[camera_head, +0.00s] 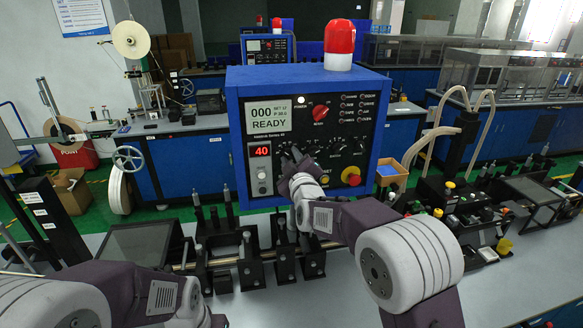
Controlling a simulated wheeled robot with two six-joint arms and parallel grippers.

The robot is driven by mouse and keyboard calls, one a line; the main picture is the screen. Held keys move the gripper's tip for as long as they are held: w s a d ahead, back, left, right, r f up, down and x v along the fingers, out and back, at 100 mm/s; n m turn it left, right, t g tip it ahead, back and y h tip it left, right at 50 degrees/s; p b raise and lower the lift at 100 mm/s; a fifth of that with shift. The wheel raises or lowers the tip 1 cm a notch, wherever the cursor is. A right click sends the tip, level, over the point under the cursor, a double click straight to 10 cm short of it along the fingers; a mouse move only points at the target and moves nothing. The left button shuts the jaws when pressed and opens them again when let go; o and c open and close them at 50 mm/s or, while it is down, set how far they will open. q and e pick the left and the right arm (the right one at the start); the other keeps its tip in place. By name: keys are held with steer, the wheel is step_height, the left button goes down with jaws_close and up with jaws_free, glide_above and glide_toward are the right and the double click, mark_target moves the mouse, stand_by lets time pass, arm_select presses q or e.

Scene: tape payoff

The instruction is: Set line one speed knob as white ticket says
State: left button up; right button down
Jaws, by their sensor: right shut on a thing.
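The blue control box (233,130) stands in the middle with a dark front panel. A row of black knobs crosses the panel, such as one knob (359,146) at the right end. My right gripper (292,157) is at the left part of this row, shut on a small knob there that it mostly hides. The knob's pointer and scale cannot be read. The pale display (269,116) reads 000 and READY, with small text beside it. A red readout (260,151) shows 40. My left arm is at bottom left, its fingers out of view. I cannot pick out the white ticket for certain.
A red lamp (339,41) tops the box. A yellow-ringed red button (351,175) sits right of my right gripper. Black roller fixtures (285,258) stand below the box. A dark post with white labels (45,220) is at left. The pale bench (345,300) is bare in front.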

arm_select(q)
steer(key=shift+f+b, duration=5)
steer(key=shift+f, duration=0.4)
arm_select(e)
steer(key=shift+s+a+m, duration=0.1)
steer(key=shift+a+m, duration=0.1)
steer(key=shift+m, duration=4.2)
steer(key=shift+a+m, duration=0.2)
steer(key=shift+m, duration=4.2)
steer(key=c, duration=1.5)
jaws_free()
arm_select(q)
steer(key=shift+f, duration=0.1)
arm_select(e)
steer(key=shift+s+d, duration=0.1)
